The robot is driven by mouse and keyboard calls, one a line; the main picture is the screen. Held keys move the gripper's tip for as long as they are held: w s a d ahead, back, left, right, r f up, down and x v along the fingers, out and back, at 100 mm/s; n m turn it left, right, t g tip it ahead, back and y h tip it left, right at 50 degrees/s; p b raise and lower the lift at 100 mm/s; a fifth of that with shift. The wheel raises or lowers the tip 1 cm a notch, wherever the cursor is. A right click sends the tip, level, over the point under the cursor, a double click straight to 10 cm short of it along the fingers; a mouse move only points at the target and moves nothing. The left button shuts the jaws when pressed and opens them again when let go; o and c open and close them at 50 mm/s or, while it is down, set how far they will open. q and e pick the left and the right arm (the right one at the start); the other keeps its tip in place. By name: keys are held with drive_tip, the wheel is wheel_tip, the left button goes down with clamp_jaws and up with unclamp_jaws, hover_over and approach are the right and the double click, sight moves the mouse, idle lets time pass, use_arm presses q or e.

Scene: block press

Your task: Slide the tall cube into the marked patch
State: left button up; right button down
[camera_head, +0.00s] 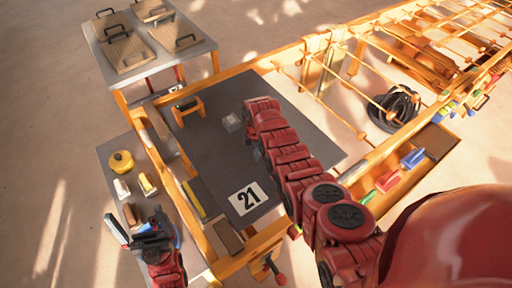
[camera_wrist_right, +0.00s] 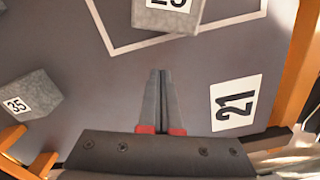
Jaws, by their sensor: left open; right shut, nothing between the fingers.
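A grey block (camera_wrist_right: 168,14) with a partly cut-off number label is at the top of the right wrist view. It overlaps the near line of the white outlined patch (camera_wrist_right: 122,47). A second grey block (camera_wrist_right: 30,96), labelled 35, is at the left, outside that outline. One pale grey block (camera_head: 232,122) shows beside my arm in the head view. I cannot tell which block is the tall one. My right gripper (camera_wrist_right: 161,72) is shut and empty, short of the upper block; my arm hides it in the head view. My left gripper (camera_head: 140,226) is open at the lower left.
The dark table (camera_head: 205,140) bears a 21 label (camera_head: 248,198) and a small orange stand (camera_head: 187,106). A side table (camera_head: 112,160) near my left gripper holds a yellow round object (camera_head: 121,162) and small blocks. Orange rails edge the dark table.

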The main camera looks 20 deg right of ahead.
drive_tip(key=shift+f, duration=0.5)
drive_tip(key=shift+d+f, duration=0.2)
drive_tip(key=shift+d, duration=0.6)
drive_tip(key=shift+d+f, duration=0.2)
drive_tip(key=shift+d, duration=1)
drive_tip(key=d, duration=0.4)
drive_tip(key=shift+d+b, duration=0.1)
drive_tip(key=shift+b, duration=0.3)
